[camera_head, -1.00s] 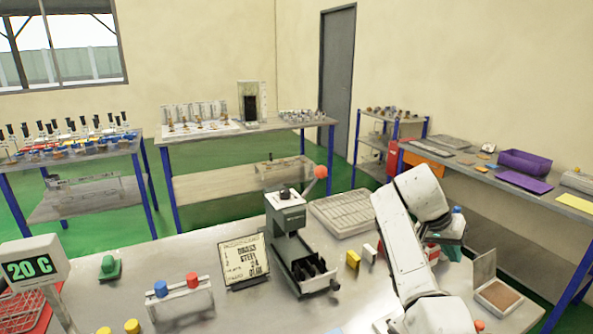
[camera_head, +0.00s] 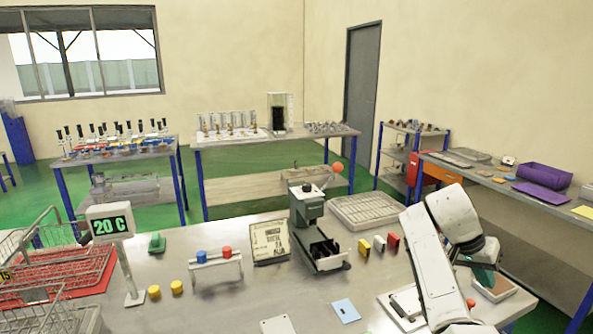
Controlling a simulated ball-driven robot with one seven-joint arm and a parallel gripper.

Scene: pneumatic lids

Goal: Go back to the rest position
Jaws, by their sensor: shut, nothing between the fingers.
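My white arm rises at the right of the table and bends over at its top. Its dark and teal end, my gripper (camera_head: 484,274), points down over the right end of the table. The gripper is shut with nothing held. Its fingertips are small and partly hidden by the arm. The end hangs beside a tray with a brown pad (camera_head: 497,289).
A green press (camera_head: 308,215) with a red ball knob stands mid-table, with yellow, white and red blocks (camera_head: 379,245) right of it. A grey ribbed tray (camera_head: 365,210) lies behind. A temperature display (camera_head: 110,222) and wire baskets (camera_head: 45,262) stand left.

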